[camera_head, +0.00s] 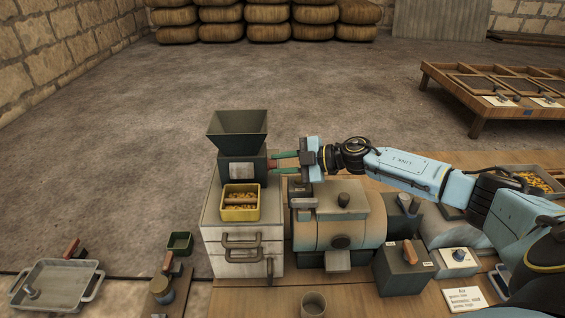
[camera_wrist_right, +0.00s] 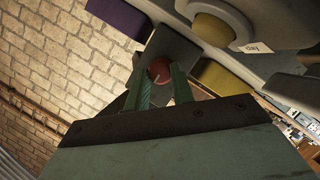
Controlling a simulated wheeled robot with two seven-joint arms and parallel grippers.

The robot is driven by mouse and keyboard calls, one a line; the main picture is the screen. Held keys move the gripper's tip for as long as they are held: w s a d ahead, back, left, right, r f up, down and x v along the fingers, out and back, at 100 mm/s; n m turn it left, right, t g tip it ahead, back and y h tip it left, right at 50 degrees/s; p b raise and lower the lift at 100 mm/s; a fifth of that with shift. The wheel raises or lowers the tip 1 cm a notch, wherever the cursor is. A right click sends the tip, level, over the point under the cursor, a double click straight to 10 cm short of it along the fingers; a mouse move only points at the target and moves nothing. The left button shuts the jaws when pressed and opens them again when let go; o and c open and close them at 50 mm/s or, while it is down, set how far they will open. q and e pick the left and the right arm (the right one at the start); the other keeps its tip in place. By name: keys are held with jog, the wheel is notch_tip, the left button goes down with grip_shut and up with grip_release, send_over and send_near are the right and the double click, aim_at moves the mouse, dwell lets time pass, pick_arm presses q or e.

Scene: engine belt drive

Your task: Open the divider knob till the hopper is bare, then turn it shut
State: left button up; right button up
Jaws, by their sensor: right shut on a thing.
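The dark hopper (camera_head: 238,122) is a square funnel on a dark divider body with a pale label. From this angle I cannot see down to its bottom. The red round divider knob (camera_wrist_right: 159,72) is between the green fingers of my right gripper (camera_wrist_right: 166,84) in the wrist view. In the head view my right gripper (camera_head: 274,160) reaches in from the right, level, shut on the knob at the body's right side. A yellow bin (camera_head: 239,214) with golden-brown pieces in two compartments stands right below the divider. My left gripper is out of view.
The divider stands on a pale drawer cabinet (camera_head: 215,238). A tan drum machine (camera_head: 338,226) stands close to its right, under my right arm.

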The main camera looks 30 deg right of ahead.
dwell(0.5)
jog(key=o, duration=1)
jog(key=b+v, duration=0.1)
jog(key=v, duration=1.2)
jog(key=shift+s, duration=0.2)
jog(key=shift+s, duration=0.1)
